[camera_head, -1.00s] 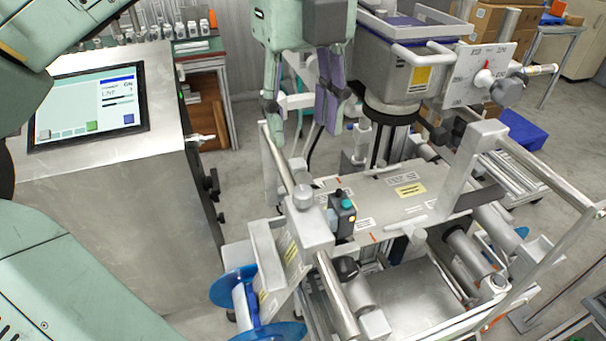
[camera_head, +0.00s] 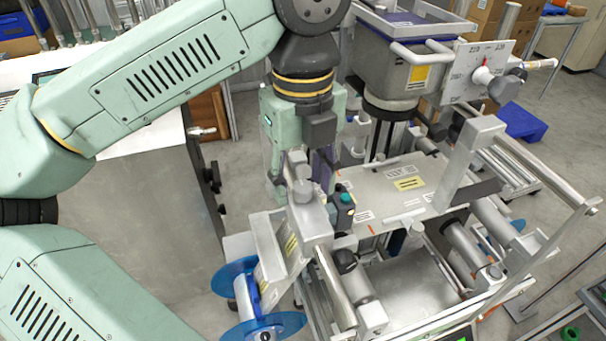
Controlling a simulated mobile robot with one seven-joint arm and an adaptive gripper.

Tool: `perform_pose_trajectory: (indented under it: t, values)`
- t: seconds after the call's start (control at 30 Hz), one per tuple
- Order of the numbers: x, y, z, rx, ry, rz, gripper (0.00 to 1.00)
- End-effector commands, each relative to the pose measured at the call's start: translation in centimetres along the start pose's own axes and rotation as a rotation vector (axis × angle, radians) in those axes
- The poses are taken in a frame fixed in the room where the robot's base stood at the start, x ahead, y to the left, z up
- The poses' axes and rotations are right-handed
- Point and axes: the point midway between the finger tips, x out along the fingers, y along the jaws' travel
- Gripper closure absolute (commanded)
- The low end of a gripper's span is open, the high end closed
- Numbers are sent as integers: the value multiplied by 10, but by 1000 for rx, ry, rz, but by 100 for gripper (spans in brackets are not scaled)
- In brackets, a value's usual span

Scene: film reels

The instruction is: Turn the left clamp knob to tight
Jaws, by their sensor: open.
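The left clamp knob (camera_head: 302,192) is a small grey round knob on top of the left grey clamp block (camera_head: 308,225) of the reel machine. My gripper (camera_head: 298,172) points down just behind and above this knob, with a green finger on the left and a purple-padded finger on the right. The fingers are apart, and I see nothing held. In this view the knob lies between or in front of the fingers; I cannot tell whether they touch it. The knob's turn position cannot be read.
A dark switch box with a teal button (camera_head: 346,197) stands close to the right of the knob. A metal rail (camera_head: 335,285) runs forward from the block. A blue reel (camera_head: 245,285) is at the lower left. A grey cabinet (camera_head: 165,215) stands left.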

Motion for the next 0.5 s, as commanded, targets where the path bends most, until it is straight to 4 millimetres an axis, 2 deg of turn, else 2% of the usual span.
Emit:
perform_pose_trajectory:
  t: [0.07,0.5]
  values:
    - [0,0,0,0,0,0,55]
    - [0,0,0,1,0,0,85]
